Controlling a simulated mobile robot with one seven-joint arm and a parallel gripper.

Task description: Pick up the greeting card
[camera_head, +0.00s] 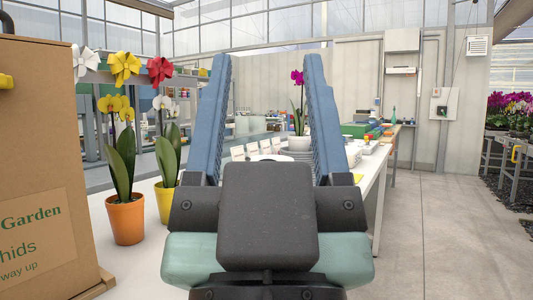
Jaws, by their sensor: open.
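My gripper (267,65) fills the middle of the camera_head view. Its two blue fingers point up and away and stand wide apart, with nothing visible held between them. Beyond the fingers, several small pale cards (238,153) stand upright in a row on the white table (125,273). They are too small to tell whether one of them is the greeting card. The gripper's dark body hides part of the table, so a card lying there would not show.
A cardboard box (40,140) stands close at the left. Beside it are orchids in an orange pot (125,222) and a yellow pot (165,203). A magenta orchid in a white pot (299,143) stands farther back. The concrete floor (455,230) at the right is clear.

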